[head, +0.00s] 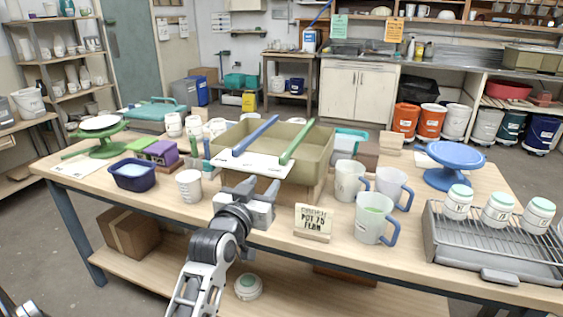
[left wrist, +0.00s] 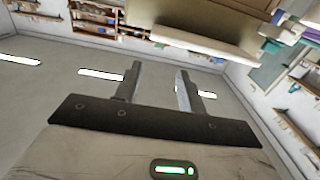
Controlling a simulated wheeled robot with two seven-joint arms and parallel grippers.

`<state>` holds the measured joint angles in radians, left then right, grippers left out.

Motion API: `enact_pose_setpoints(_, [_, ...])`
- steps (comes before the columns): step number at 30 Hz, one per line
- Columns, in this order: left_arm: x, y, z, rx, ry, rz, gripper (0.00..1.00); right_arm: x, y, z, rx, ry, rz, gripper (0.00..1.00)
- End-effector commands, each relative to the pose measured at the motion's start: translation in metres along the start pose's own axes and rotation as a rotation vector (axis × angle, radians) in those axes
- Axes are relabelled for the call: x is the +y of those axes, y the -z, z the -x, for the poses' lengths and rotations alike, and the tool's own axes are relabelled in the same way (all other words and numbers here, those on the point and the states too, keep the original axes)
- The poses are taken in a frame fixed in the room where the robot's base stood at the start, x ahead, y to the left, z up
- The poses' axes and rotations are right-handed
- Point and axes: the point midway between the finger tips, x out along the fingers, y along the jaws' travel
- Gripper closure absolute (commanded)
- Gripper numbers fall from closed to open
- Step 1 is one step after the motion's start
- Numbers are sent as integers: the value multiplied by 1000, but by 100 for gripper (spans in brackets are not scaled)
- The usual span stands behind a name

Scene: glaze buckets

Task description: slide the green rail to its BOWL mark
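The green rail (head: 297,142) lies across the top of an olive basin (head: 325,152), running from front to back. A blue rail (head: 255,136) lies to its left, slanted much the same way. A white card (head: 245,163) is at the basin's front edge under the rails' near ends; its marks are too small to read. My left gripper (head: 262,187) is in front of the basin, just below the card, apart from the green rail. Its two fingers (left wrist: 156,85) are spread with nothing between them in the left wrist view. My right gripper is not in view.
A sign block (head: 312,222) and several mugs (head: 374,218) stand right of my arm. A white cup (head: 189,186) and a dark blue tub (head: 133,176) stand left. A wire rack with jars (head: 497,238) is at the far right. The table's front edge lies below my gripper.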

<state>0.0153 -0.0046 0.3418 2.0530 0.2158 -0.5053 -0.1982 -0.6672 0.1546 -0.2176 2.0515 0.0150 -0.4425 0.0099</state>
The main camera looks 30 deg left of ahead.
Motion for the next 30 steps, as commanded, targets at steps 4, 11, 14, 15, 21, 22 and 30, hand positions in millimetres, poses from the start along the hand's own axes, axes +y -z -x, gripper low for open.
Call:
enact_pose_setpoints(4, [0, 2, -35, 2, -1, 1, 60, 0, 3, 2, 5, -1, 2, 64])
enact_pose_setpoints(11, [1, 1, -84, 0, -2, 0, 60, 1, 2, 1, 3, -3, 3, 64])
enact_pose_setpoints(14, [1, 1, -102, 0, -2, 1, 60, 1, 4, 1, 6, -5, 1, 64])
enact_pose_setpoints(15, [1, 1, -108, 0, -2, 0, 60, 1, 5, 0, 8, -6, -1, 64])
enact_pose_setpoints(21, [1, 0, -125, 0, -2, -1, 60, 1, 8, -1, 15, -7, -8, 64])
enact_pose_setpoints(22, [1, 0, -126, 0, -2, -1, 60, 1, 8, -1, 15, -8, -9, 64])
enact_pose_setpoints(30, [1, 0, -128, 0, -2, -1, 60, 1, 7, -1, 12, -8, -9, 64])
